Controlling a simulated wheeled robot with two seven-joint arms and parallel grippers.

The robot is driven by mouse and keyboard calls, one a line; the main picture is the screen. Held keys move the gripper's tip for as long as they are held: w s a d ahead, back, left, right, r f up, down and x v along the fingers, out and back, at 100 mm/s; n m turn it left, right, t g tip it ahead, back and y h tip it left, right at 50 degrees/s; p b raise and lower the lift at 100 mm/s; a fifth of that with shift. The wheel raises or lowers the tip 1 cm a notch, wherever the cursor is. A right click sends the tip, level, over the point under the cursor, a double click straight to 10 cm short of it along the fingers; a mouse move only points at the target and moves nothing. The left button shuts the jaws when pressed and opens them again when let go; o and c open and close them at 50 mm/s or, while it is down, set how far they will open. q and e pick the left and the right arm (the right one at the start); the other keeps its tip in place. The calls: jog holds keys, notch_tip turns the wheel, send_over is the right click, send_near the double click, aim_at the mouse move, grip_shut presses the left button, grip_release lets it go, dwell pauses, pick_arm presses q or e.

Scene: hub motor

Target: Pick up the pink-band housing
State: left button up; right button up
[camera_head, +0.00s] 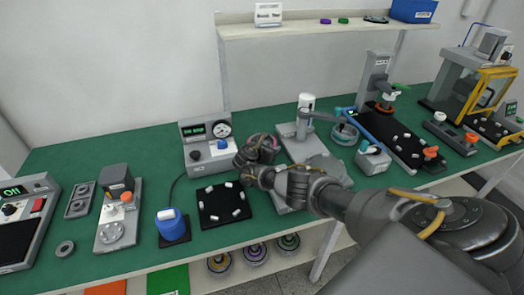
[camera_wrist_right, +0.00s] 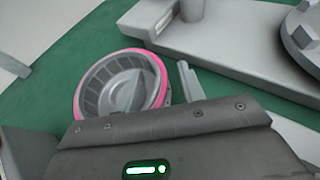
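The pink-band housing (camera_wrist_right: 122,85) is a round grey motor shell with ribs inside and a pink rim. In the right wrist view it is at the centre left, over the green tabletop, and its lower edge is hidden by my gripper body. My right gripper (camera_wrist_right: 187,82) shows one pale finger close beside the housing's right side; the other finger is hidden, so its grip is unclear. In the head view my right gripper (camera_head: 250,170) is at mid-table, with the housing (camera_head: 263,143) just behind it, partly covered. My left gripper is out of view.
A grey press stand (camera_head: 298,130) is close to the right of my gripper. A control box with a gauge (camera_head: 208,148) is to the left. A black mat with white pieces (camera_head: 222,218) lies in front. Several banded housings (camera_head: 255,254) sit on the lower shelf.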

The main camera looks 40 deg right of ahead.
jog(key=shift+d+f, duration=0.1)
jog(key=shift+d, duration=0.05)
grip_shut()
dwell(0.5)
jog(key=shift+r, duration=0.35)
jog(key=r+p, duration=0.2)
jog(key=r, duration=0.2)
jog(key=shift+s, duration=0.2)
jog(key=s+a+r+p, duration=0.2)
jog(key=s+r+p, duration=0.5)
jog(key=s, duration=0.6)
jog(key=shift+a+r, duration=0.4)
jog(key=shift+r, duration=0.4)
